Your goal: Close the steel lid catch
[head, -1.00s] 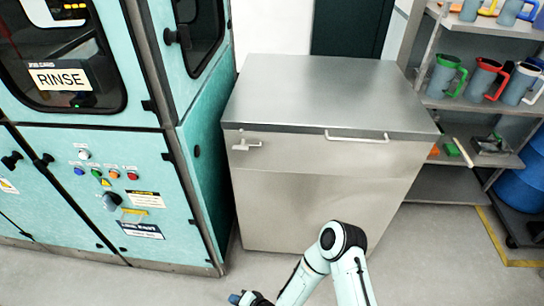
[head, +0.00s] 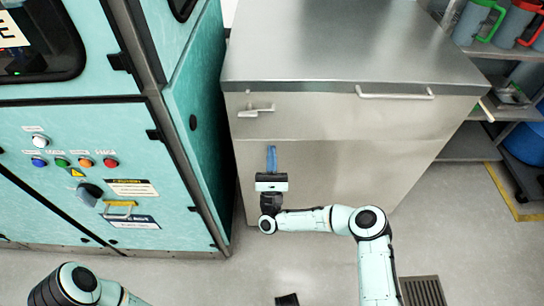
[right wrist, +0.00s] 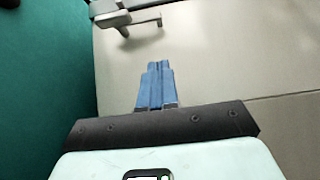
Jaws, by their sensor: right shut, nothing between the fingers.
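The steel lid catch (head: 256,110) sits at the upper left of the steel cabinet's front, just under the lid (head: 350,50). It has a small lever sticking out sideways. It also shows in the right wrist view (right wrist: 128,18), at the top left of centre. My right gripper (head: 272,150) is below the catch and a little to its right, pointing up toward it. Its blue fingers (right wrist: 156,68) are shut together with nothing between them, apart from the catch. Part of my left arm shows at the bottom left of the head view; its gripper is not visible.
A bar handle (head: 395,94) runs along the lid's front edge to the right. A teal machine (head: 90,130) with buttons stands close on the left. A shelf with jugs (head: 475,20) is at the right. The grey floor in front is open.

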